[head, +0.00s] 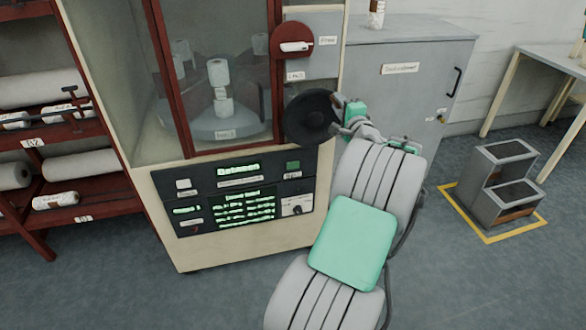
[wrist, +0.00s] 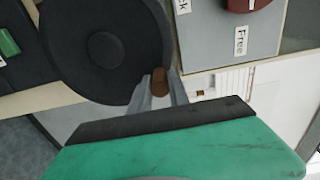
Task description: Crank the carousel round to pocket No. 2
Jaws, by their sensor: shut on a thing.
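The crank is a black round handwheel (head: 311,117) on the right side of the cabinet front; it also fills the upper left of the wrist view (wrist: 105,45). My gripper (head: 347,121) is at the wheel's right edge. In the wrist view my gripper (wrist: 160,84) is shut on the wheel's brown handle (wrist: 160,76), one finger on each side. The carousel (head: 222,122) stands behind the cabinet window, carrying white rolls (head: 219,76). A small label shows on its front, too blurred to read surely.
A red lock knob (head: 292,40) above the wheel has its white lever towards the "Free" label (head: 328,40). A panel with green displays (head: 246,200) is below the window. A grey cabinet (head: 410,80) stands behind at right; a step stool (head: 500,180) is on the floor.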

